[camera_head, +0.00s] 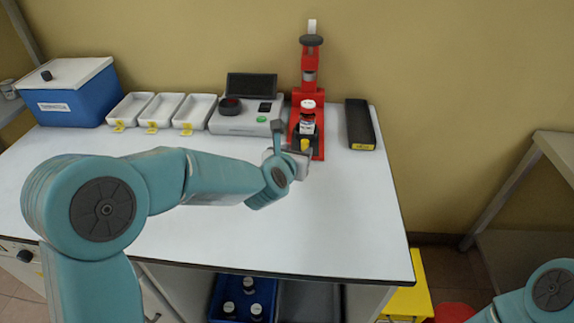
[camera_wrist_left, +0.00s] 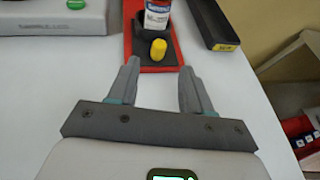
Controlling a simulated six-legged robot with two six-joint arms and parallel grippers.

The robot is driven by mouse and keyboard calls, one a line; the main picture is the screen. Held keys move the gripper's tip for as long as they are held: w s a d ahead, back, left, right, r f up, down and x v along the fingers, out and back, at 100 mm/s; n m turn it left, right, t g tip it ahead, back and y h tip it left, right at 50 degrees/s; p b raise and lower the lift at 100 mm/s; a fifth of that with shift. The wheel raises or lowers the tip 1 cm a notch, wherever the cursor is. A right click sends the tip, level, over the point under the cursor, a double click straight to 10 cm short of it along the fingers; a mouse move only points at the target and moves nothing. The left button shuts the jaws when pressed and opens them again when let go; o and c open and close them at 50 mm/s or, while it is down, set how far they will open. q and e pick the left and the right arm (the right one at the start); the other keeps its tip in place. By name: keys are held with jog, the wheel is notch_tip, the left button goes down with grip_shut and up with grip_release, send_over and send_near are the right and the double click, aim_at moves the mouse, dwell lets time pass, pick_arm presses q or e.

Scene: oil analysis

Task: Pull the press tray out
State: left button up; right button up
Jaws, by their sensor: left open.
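The red press (camera_head: 309,75) stands at the back of the white table. Its dark tray (camera_head: 316,142) with a yellow knob (camera_head: 304,144) sits at the press's foot; the tray also shows in the left wrist view (camera_wrist_left: 151,27), with the yellow knob (camera_wrist_left: 158,49) at its near end. A bottle with a white label and red contents (camera_head: 307,118) stands on the tray under the press. My left gripper (camera_head: 290,140) is just in front of the press. In the left wrist view its fingers (camera_wrist_left: 160,80) are apart, with the knob ahead of and between them, not gripped. My right gripper is out of view.
A grey analyser (camera_head: 246,117) stands left of the press and a long black tray (camera_head: 360,125) to its right. White bins (camera_head: 165,109) and a blue box (camera_head: 72,95) are at the back left. The table front is mostly clear.

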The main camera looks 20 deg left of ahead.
pick_arm(q)
jog(key=v, duration=0.8)
jog(key=shift+s+r, duration=0.15)
jog(key=shift+s, duration=0.15)
